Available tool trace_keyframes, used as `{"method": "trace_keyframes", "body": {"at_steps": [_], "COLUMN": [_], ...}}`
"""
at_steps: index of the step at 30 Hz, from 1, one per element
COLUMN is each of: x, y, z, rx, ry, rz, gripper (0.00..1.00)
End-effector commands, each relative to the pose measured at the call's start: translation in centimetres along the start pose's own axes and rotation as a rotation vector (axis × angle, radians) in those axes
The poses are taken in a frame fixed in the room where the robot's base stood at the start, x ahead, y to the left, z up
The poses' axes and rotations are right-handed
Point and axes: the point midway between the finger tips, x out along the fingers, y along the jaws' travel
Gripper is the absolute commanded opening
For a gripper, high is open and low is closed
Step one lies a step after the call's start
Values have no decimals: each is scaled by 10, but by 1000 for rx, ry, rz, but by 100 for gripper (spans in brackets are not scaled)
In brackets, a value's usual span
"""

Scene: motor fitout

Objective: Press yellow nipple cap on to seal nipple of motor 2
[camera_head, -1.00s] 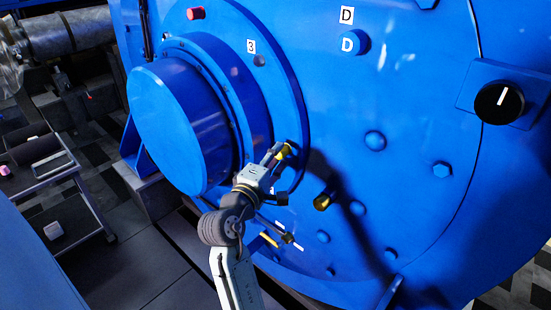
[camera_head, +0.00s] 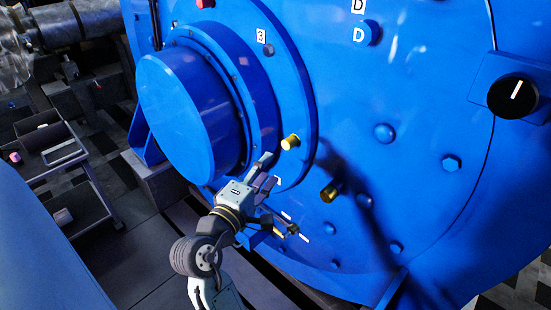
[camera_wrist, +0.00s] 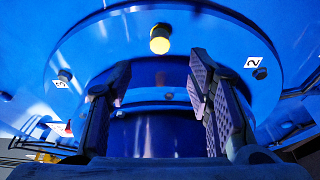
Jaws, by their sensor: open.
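The yellow cap (camera_head: 290,142) sits on the blue motor flange (camera_head: 297,95), to the right of the round hub, and sticks out from its face. In the wrist view the yellow cap (camera_wrist: 160,39) shows its round end, with a darker brass-coloured part behind it. How deep it is seated cannot be told. My gripper (camera_head: 268,172) is open and empty, below and left of the cap and apart from it. In the wrist view the spread fingers of my gripper (camera_wrist: 160,75) stand below the cap, with the hub between them.
Labels "2" (camera_wrist: 253,62) and "3" (camera_wrist: 61,84) sit beside small dark fittings on the flange. A brass cylinder (camera_head: 329,191) sticks out right of my gripper. A red knob (camera_head: 205,3) is at the top. A grey cart (camera_head: 62,170) stands at left.

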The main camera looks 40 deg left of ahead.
Motion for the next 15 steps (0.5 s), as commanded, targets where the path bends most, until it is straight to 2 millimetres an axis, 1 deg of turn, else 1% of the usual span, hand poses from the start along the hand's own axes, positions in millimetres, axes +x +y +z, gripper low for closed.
{"method": "trace_keyframes", "body": {"at_steps": [1, 3, 6, 15], "x": [-8, -16, -22, -24], "y": [0, 0, 0, 0], "z": [-1, -1, 0, 0], "rx": [-1, -1, -1, 0], "ry": [2, 2, 1, 0], "rz": [0, 0, 0, 0], "gripper": [47, 47, 47, 47]}}
